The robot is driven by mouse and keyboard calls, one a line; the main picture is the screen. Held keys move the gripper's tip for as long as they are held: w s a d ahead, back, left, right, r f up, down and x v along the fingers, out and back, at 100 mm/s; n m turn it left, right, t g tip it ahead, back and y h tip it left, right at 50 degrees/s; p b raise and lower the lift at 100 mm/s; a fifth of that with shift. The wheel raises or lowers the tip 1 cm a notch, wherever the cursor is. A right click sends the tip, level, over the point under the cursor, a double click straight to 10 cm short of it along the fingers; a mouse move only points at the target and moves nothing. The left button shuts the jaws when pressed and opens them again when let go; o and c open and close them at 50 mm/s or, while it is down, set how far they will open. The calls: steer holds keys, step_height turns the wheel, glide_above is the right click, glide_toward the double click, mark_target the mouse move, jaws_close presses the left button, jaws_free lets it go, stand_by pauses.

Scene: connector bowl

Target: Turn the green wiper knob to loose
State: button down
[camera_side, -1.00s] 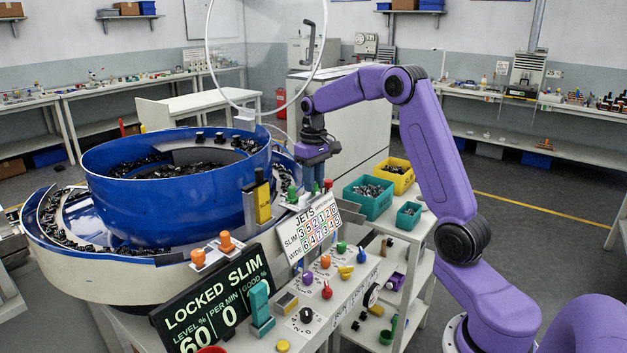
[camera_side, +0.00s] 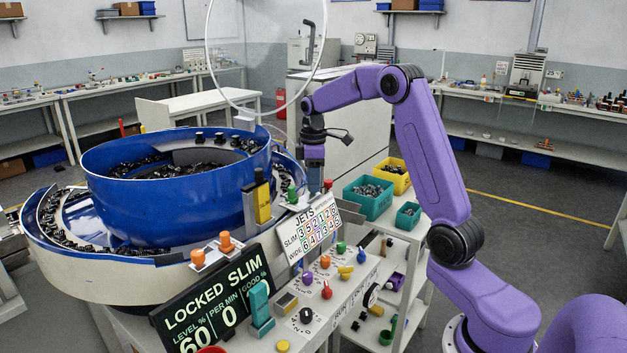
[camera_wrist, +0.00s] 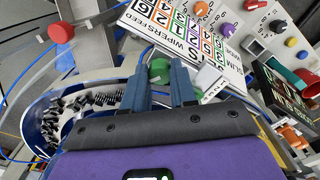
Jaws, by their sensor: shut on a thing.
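The green wiper knob (camera_wrist: 159,71) shows in the wrist view beside the board of coloured numbers (camera_wrist: 180,35). My gripper (camera_wrist: 163,80) has one finger on each side of it and is shut on it. In the side view my gripper (camera_side: 314,178) points straight down behind the same board (camera_side: 312,225). Its fingertips and the gripped knob are hidden there. A green piece (camera_side: 292,195) shows just left of the fingers; I cannot tell whether it is the same knob. The knob's pointer mark cannot be read.
A red knob (camera_side: 327,184) stands close to the right of the fingers. The blue feeder bowl (camera_side: 170,205) fills the left. A panel with several coloured knobs (camera_side: 335,285) lies in front. Teal (camera_side: 370,197) and yellow (camera_side: 393,175) bins stand at right.

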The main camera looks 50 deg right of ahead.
steer(key=shift+w+r+n, duration=0.1)
steer(key=shift+n, duration=0.4)
steer(key=c, duration=0.9)
jaws_free()
step_height(320, 180, up, 17)
steer(key=shift+r, duration=0.15)
stand_by(0.3)
